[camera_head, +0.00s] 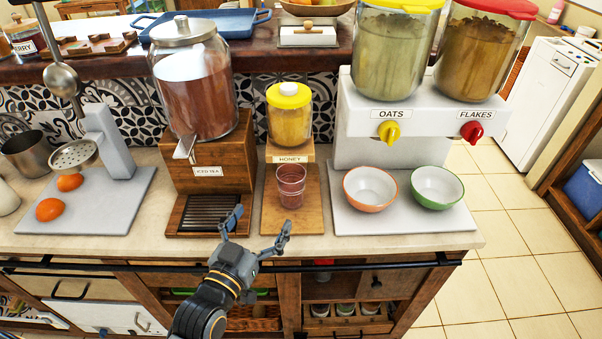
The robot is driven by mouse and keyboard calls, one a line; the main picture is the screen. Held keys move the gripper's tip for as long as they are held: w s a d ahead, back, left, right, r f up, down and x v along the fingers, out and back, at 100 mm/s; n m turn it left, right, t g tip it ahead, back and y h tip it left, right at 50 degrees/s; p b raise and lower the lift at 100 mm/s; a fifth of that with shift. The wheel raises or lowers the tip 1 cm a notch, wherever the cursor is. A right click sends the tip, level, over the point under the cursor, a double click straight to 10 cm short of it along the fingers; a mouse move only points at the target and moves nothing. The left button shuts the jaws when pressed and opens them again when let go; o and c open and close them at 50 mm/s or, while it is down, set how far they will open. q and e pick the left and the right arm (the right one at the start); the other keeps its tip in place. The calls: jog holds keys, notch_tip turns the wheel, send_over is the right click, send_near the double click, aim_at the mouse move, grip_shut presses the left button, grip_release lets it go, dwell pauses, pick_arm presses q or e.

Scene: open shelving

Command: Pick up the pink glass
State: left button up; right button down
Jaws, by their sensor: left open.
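The pink glass (291,186) is a small, clear pinkish tumbler. It stands upright on the wooden base of the honey dispenser (290,121), below the HONEY label. My left gripper (256,230) is at the front edge of the counter, in front of and a little left of the glass. Its two fingers are spread wide and nothing is between them. The fingers are apart from the glass. My right gripper is not in view.
The iced tea dispenser (207,141) with its drip tray stands left of the glass. To the right, an orange-rimmed bowl (370,188) and a green-rimmed bowl (437,187) sit under the cereal dispensers. A dark rail (400,262) runs along the counter front.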

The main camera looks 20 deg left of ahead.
aim_at(284, 183)
pick_arm(q)
jog(key=w, duration=0.4)
jog(key=w+p, duration=0.1)
jog(key=w, duration=0.1)
jog(key=shift+w+d+r, duration=0.2)
jog(key=shift+d+r, duration=0.15)
jog(key=shift+d, duration=0.05)
jog(key=shift+w+d+f, duration=0.1)
jog(key=shift+w+f, duration=0.05)
jog(key=shift+w, duration=1.15)
jog(key=shift+w+d+r+p, duration=0.1)
jog(key=shift+w+d+p, duration=0.05)
jog(key=shift+w+p, duration=0.25)
jog(key=shift+w+d+r+p, duration=0.15)
jog(key=shift+w+p, duration=0.1)
jog(key=shift+w, duration=0.2)
jog(key=shift+w+d+f, duration=0.1)
jog(key=shift+w+d, duration=0.05)
jog(key=shift+w, duration=0.5)
jog(key=shift+w+d+f, duration=0.1)
jog(key=shift+w, duration=0.95)
jog(key=shift+s, duration=0.1)
jog(key=shift+c, duration=1.4)
jog(key=c, duration=1.1)
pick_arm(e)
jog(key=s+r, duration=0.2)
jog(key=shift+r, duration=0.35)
